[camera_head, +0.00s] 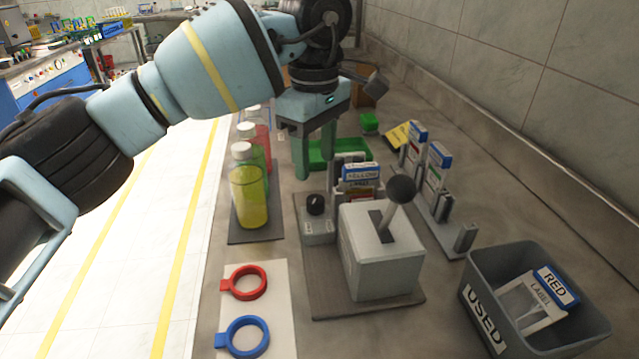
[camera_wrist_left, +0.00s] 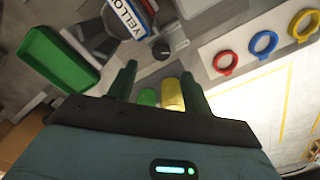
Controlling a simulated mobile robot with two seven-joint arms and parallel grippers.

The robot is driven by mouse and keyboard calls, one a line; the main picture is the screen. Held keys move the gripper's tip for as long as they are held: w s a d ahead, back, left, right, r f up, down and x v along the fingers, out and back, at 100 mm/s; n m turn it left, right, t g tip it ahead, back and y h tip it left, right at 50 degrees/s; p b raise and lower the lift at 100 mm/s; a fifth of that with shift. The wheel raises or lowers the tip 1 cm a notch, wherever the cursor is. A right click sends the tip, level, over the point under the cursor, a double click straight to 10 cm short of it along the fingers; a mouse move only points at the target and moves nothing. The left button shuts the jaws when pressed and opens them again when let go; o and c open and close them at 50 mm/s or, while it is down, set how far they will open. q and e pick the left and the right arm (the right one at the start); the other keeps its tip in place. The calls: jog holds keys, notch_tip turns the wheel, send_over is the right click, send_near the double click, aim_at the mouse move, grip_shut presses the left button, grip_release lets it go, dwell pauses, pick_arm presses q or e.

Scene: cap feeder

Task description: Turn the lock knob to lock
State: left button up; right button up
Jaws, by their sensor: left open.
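The lock knob (camera_head: 316,204) is a small black round knob on a grey block beside the lever box (camera_head: 378,262). In the left wrist view the knob (camera_wrist_left: 161,50) shows just beyond my fingertips. My left gripper (camera_head: 314,168) is open, with green fingers pointing down, above and behind the knob and apart from it. In the left wrist view nothing is between the fingers of my left gripper (camera_wrist_left: 159,73). The knob's pointer mark is too small to read. My right gripper is not in view.
The lever with a black ball (camera_head: 401,190) rises right of the knob. Capped bottles (camera_head: 249,195) stand on the left. Red (camera_head: 246,283) and blue (camera_head: 243,336) rings lie in front. A grey USED bin (camera_head: 478,290) is at right.

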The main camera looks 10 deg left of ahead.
aim_at(315, 199)
pick_arm(q)
jog(key=shift+s, duration=0.15)
jog(key=shift+f, duration=0.35)
jog(key=shift+f+b, duration=0.35)
jog(key=shift+f, duration=3.2)
jog(key=shift+c, duration=0.4)
